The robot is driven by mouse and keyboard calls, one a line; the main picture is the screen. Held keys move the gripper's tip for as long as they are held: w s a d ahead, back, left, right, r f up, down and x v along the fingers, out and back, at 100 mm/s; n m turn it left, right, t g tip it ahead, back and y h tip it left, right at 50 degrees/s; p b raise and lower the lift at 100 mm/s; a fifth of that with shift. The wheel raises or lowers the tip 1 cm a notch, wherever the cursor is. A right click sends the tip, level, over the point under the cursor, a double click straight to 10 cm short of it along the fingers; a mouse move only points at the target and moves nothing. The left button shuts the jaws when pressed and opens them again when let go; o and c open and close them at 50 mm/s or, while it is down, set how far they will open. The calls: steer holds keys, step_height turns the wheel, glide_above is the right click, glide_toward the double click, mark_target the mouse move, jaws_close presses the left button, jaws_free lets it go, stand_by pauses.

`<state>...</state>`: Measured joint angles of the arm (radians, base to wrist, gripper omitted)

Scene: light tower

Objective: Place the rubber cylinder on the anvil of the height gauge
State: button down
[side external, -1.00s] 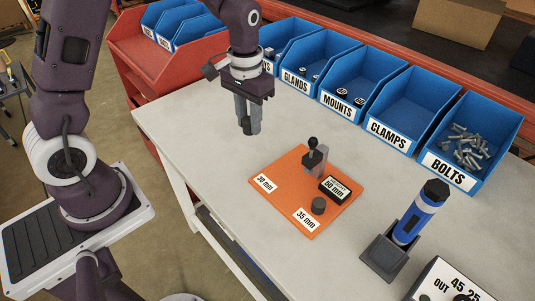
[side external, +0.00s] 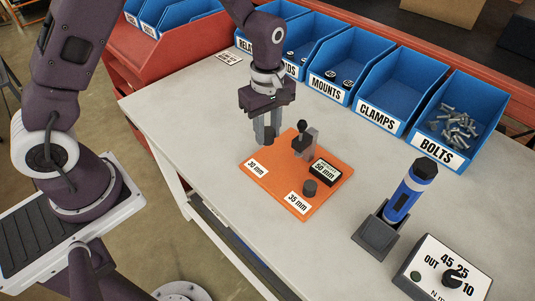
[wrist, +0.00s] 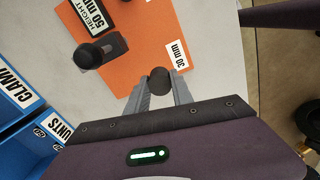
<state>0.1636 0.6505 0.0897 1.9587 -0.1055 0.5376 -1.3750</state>
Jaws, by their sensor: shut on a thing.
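My gripper (side external: 267,136) is shut on a dark rubber cylinder (wrist: 159,80), held between its fingertips. In the side view it hangs over or near the back-left part of the orange board (side external: 282,170), left of the height gauge and apart from it. The height gauge (side external: 306,147) is a grey block with a black knob on top; it also shows in the wrist view (wrist: 92,54). Its anvil is not clearly visible. A black "HEIGHT 50 mm" plate (side external: 325,172) lies beside it. A second dark cylinder (side external: 310,188) stands near the "35 mm" label.
The "30 mm" label (side external: 257,168) marks the board's left corner, with no cylinder beside it. Blue bins (side external: 388,103) line the back. A blue device in a dark holder (side external: 401,205) and a dial box (side external: 446,273) stand at right. The front-left tabletop is clear.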

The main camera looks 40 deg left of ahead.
mark_target(267, 159)
step_height(267, 159, down, 7)
steer(key=shift+r, duration=0.2)
steer(key=shift+f, duration=0.1)
steer(key=shift+f, duration=0.1)
steer(key=c, duration=1.1)
jaws_free()
